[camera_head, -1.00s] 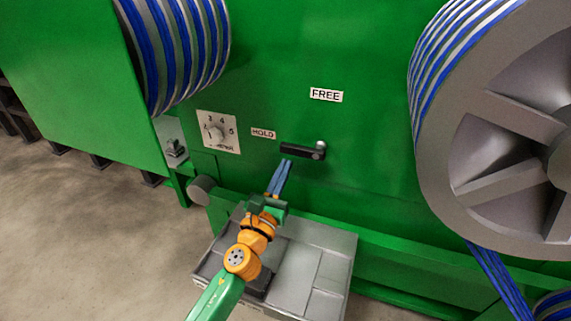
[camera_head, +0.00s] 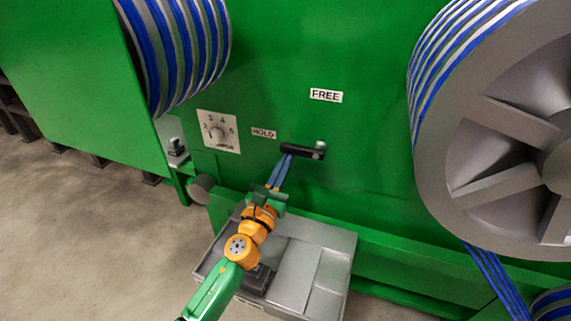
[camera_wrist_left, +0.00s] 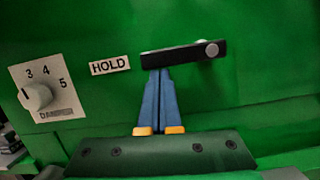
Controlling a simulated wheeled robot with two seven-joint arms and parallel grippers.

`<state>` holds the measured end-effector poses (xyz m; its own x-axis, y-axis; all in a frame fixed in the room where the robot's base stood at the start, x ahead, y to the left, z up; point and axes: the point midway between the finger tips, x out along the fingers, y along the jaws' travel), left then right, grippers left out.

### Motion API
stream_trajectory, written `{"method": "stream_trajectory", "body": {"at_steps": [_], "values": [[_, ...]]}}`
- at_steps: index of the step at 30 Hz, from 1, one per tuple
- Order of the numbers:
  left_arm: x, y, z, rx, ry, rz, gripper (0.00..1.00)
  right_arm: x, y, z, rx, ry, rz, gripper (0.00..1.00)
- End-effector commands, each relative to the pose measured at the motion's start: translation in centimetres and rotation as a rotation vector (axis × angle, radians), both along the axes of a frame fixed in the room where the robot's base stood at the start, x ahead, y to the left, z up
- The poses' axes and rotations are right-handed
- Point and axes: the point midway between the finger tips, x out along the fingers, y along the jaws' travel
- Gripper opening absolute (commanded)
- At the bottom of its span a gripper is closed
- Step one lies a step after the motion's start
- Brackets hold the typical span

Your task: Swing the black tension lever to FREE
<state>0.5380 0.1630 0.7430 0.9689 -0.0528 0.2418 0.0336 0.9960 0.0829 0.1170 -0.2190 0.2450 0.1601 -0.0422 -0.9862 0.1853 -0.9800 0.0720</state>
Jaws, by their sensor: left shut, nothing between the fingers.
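The black tension lever (camera_head: 302,150) is on the green machine face, its pivot at the right end and its free end pointing left toward the HOLD label (camera_head: 264,133). The FREE label (camera_head: 326,96) is above the lever. In the left wrist view the lever (camera_wrist_left: 180,54) lies nearly level, tilted slightly up to the right, beside the HOLD label (camera_wrist_left: 110,66). My left gripper (camera_head: 287,158) is shut and empty, its blue fingertips (camera_wrist_left: 159,72) at the lower edge of the lever near its free end. I cannot tell whether they touch. My right gripper is not in view.
A numbered damper dial (camera_head: 219,132) is left of the HOLD label. A large cable reel (camera_head: 450,150) stands at the right and a smaller blue-and-grey drum (camera_head: 175,50) at upper left. A grey tray (camera_head: 335,270) juts out below my left arm.

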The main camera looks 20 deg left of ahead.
Motion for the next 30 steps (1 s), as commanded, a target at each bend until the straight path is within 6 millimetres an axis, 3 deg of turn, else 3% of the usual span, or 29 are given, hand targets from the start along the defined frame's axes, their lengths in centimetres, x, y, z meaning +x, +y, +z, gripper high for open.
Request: {"method": "stream_trajectory", "body": {"at_steps": [14,23,30], "values": [[0.0,0.2,1.4,0.146,-0.006,-0.001,0.0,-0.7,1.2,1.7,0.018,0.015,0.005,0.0],[0.0,0.4,3.5,0.403,-0.015,0.0,0.0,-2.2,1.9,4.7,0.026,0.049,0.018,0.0],[0.0,0.2,5.2,0.63,-0.022,0.0,0.0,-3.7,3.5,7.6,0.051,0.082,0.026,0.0]]}}
